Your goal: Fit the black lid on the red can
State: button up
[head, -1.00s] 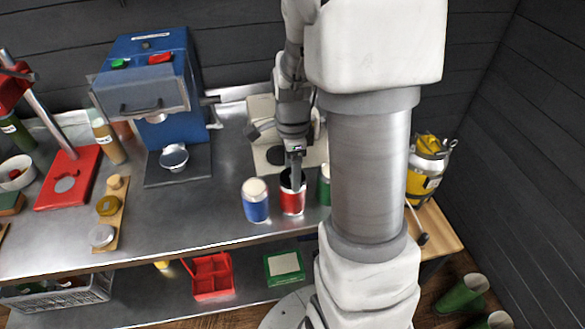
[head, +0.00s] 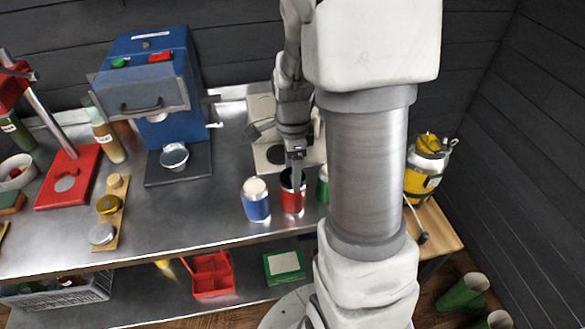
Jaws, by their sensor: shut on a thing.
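The red can (head: 292,203) stands upright on the metal bench, between a blue can and a green can. The black lid (head: 286,178) shows as a dark shape at the top of the red can. My gripper (head: 296,178) points down right over the red can and is shut on the black lid. My fingers hide part of the lid and the can's rim, so I cannot tell whether the lid is seated or level.
The blue can (head: 256,204) with a pale top stands close on the left. The green can (head: 323,187) is close on the right, partly hidden by my arm. A blue machine (head: 150,75) stands at the back left. The bench's front middle is clear.

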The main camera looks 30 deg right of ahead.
jog(key=o, duration=1.2)
jog(key=shift+c, duration=0.2)
jog(key=shift+r+p, duration=3)
jog(key=shift+r, duration=0.55)
